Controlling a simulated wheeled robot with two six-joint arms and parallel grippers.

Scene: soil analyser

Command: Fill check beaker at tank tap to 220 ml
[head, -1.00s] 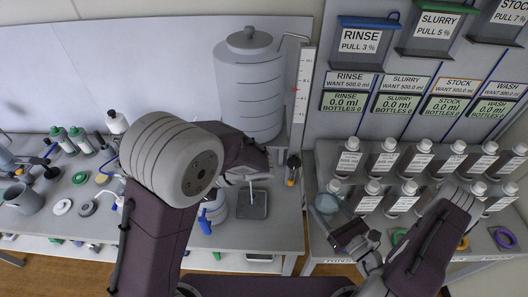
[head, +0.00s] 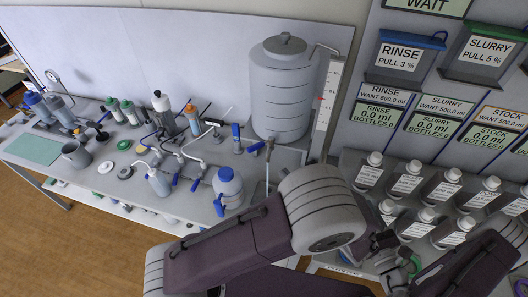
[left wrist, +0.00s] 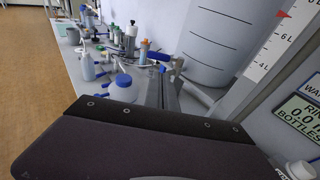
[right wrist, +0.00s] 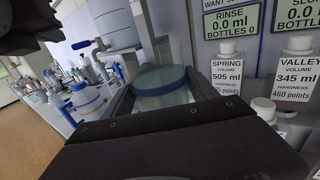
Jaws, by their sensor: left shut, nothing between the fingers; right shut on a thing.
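The check beaker is a clear vessel (right wrist: 163,80) with a blue band, in the right wrist view. My right gripper (right wrist: 160,92) is shut on it. I cannot tell how much water is in it. In the head view the beaker is hidden behind my arms. The grey ribbed tank (head: 284,92) stands at the back of the bench; its tap (head: 268,146) has a blue handle. The tap also shows in the left wrist view (left wrist: 174,63).
A level scale (head: 328,95) stands right of the tank. Several labelled bottles (head: 407,186) fill the rack at right. A blue-capped jug (head: 228,184), a wash bottle (head: 158,181) and a grey mug (head: 76,154) stand on the left bench. A teal mat (head: 35,150) is clear.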

